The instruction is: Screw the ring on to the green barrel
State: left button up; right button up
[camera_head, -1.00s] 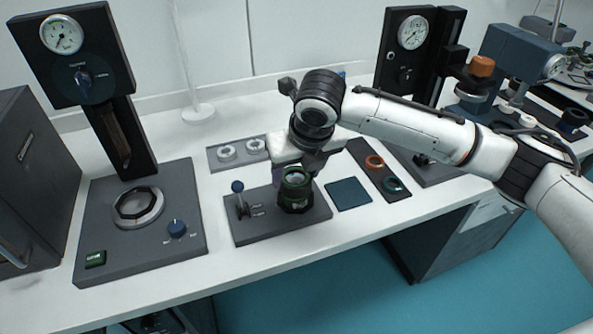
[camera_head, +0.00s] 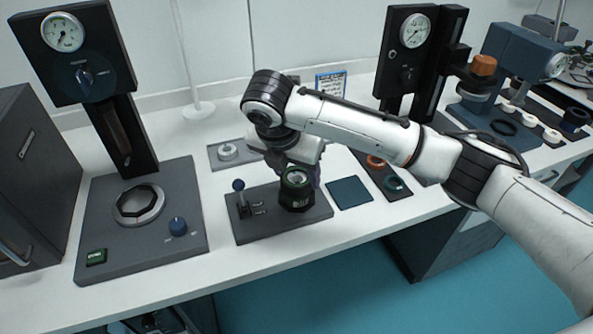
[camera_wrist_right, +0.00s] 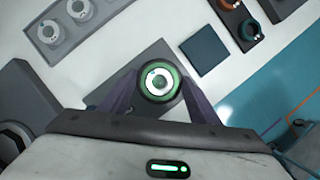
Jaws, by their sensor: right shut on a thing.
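The green barrel (camera_head: 297,198) stands upright in the dark fixture (camera_head: 268,226) in the middle of the bench. My right gripper (camera_head: 297,179) is over it, with its fingers on either side of the barrel's top. In the right wrist view the two fingers (camera_wrist_right: 159,90) straddle a round green-edged ring (camera_wrist_right: 176,84) with a pale ring-shaped face inside it. The gripper is shut on this ring, which sits at the barrel's top. How far its thread is engaged cannot be seen. My left gripper is not in view.
A blue square pad (camera_head: 349,193) lies to the right. Beyond it a dark tray holds an orange ring (camera_head: 375,161) and a teal ring (camera_head: 394,184). A gauge press (camera_head: 138,232) stands at left.

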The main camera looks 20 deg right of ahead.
jog(key=m+g+h, duration=0.1)
jog(key=m, duration=0.3)
jog(key=shift+d+m, duration=0.1)
jog(key=shift+m, duration=0.2)
jog(key=shift+d+m+g, duration=0.1)
jog(key=shift+m+g, duration=0.4)
jog(key=shift+m, duration=0.4)
jog(key=shift+f+m+g+h, duration=0.1)
jog(key=shift+m+g+h, duration=0.25)
jog(key=shift+m, duration=0.55)
jog(key=shift+d, duration=0.1)
jog(key=o, duration=1.1)
jog(key=shift+s+d, duration=0.1)
jog(key=shift+s, duration=0.05)
jog(key=shift+c, duration=0.8)
